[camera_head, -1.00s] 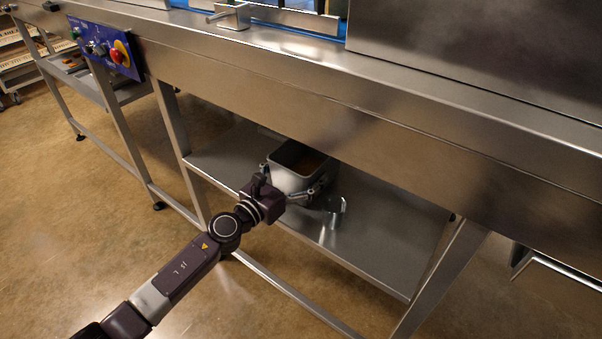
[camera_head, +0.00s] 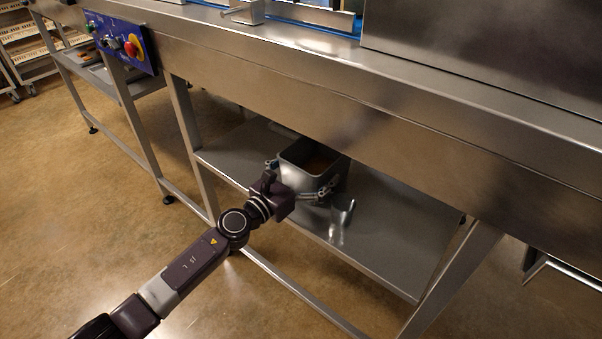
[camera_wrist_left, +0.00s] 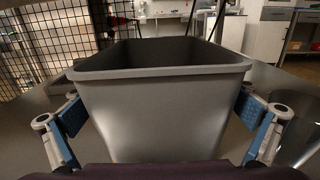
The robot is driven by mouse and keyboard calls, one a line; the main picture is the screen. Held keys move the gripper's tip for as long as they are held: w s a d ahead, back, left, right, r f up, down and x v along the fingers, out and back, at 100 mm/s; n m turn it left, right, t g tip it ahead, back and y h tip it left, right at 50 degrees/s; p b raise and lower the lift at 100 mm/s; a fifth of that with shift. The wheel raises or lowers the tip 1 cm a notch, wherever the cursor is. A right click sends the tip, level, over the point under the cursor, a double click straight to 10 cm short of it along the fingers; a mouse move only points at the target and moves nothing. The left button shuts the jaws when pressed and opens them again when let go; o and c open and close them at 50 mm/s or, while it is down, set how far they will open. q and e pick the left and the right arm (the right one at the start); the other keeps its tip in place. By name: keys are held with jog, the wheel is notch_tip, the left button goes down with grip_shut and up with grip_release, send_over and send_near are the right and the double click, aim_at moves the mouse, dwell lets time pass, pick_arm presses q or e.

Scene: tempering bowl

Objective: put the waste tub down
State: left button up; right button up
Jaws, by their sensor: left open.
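The waste tub (camera_head: 310,178) is a grey, open-topped box with brownish contents. It stands upright on the steel shelf under the bench. My left gripper (camera_head: 300,179) reaches in from the front with a finger on either side of it. In the left wrist view the tub (camera_wrist_left: 160,112) fills the middle. The blue pads of my left gripper (camera_wrist_left: 160,118) stand open beside its walls, with small gaps. The tub's underside is hidden. My right gripper is not in view.
A shiny metal cup (camera_head: 343,209) stands close to the tub's right, near the right finger. It also shows in the left wrist view (camera_wrist_left: 298,130). The bench's front (camera_head: 400,115) overhangs the shelf (camera_head: 390,245). The shelf is bare to the right.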

aim_at(296, 179)
pick_arm(q)
jog(key=v, duration=1.1)
jog(key=shift+f, duration=0.1)
jog(key=shift+s+a, duration=0.3)
jog(key=shift+s, duration=0.15)
jog(key=shift+a+r+n+t, duration=0.15)
jog(key=shift+r+n+t, duration=0.25)
jog(key=shift+n, duration=0.3)
jog(key=s+a+n+t+y, duration=0.1)
jog(key=a+n+t+y, duration=0.2)
jog(key=a+n+y, duration=0.9)
jog(key=s+a+f+n+g, duration=0.2)
jog(key=s+f+n+g, duration=0.3)
jog(key=n, duration=1)
jog(key=s+d+f+n+g, duration=0.1)
jog(key=s+f+n+g, duration=0.3)
jog(key=s, duration=0.9)
jog(key=s+d+f+n+g+h, duration=0.1)
jog(key=s+f+n+g, duration=0.4)
jog(key=s, duration=0.8)
notch_tip(296, 179, down, 3)
jog(key=n, duration=0.4)
jog(key=shift+f+g, duration=0.15)
jog(key=shift+g, duration=0.15)
